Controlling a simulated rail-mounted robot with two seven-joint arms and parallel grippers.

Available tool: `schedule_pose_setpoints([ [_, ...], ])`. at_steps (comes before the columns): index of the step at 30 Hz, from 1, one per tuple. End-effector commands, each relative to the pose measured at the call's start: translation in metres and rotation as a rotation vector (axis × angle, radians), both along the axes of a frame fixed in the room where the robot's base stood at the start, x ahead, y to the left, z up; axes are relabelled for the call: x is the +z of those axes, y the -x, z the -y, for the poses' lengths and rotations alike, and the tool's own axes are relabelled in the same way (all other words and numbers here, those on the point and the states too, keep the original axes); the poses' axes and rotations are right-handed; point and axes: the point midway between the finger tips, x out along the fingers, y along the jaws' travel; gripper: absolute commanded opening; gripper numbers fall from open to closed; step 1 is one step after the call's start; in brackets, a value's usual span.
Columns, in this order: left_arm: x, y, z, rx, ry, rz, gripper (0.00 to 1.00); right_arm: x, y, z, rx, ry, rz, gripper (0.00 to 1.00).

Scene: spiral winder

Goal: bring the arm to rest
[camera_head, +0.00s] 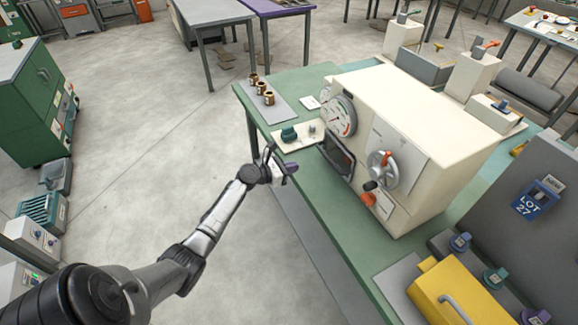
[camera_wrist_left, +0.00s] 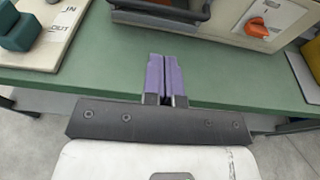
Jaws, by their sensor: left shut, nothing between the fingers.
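My left arm comes in from the lower left in the head view. Its gripper (camera_head: 288,169) is at the near edge of the green workbench (camera_head: 327,218), in front of the cream machine. In the left wrist view the two purple fingers of the left gripper (camera_wrist_left: 164,76) lie side by side, shut with nothing between them. They point at the edge of the green bench top (camera_wrist_left: 240,78). I cannot tell from the pictures whether they touch it. My right gripper is not in view.
The cream machine (camera_head: 440,130) has dials, a handwheel (camera_head: 381,167) and an orange knob (camera_wrist_left: 258,27). A board with a teal block (camera_head: 290,134) and a mat with several brown cups (camera_head: 261,88) stand left of it. A yellow case (camera_head: 450,295) is at lower right. Floor left is open.

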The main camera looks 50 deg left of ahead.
Motion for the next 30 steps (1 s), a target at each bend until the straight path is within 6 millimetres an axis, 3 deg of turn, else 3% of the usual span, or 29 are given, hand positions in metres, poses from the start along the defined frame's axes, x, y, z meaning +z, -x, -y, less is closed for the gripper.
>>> schedule_pose_setpoints([
  [13, 0.003, 0.010, -0.002, -0.001, -0.005, 0.002, 0.00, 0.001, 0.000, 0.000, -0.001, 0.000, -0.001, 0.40],
  [17, 0.003, 0.010, -0.002, -0.017, -0.081, 0.014, 0.00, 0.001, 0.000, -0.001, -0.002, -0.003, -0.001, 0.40],
  [23, -0.006, 0.014, 0.011, -0.190, -0.465, 0.039, 0.00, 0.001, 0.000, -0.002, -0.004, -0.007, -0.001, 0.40],
  [26, -0.017, 0.020, 0.019, -0.354, -0.778, 0.034, 0.00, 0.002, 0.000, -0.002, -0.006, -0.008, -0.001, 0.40],
  [30, -0.010, 0.028, 0.036, -0.638, -1.284, 0.061, 0.00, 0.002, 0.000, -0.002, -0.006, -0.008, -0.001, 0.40],
])
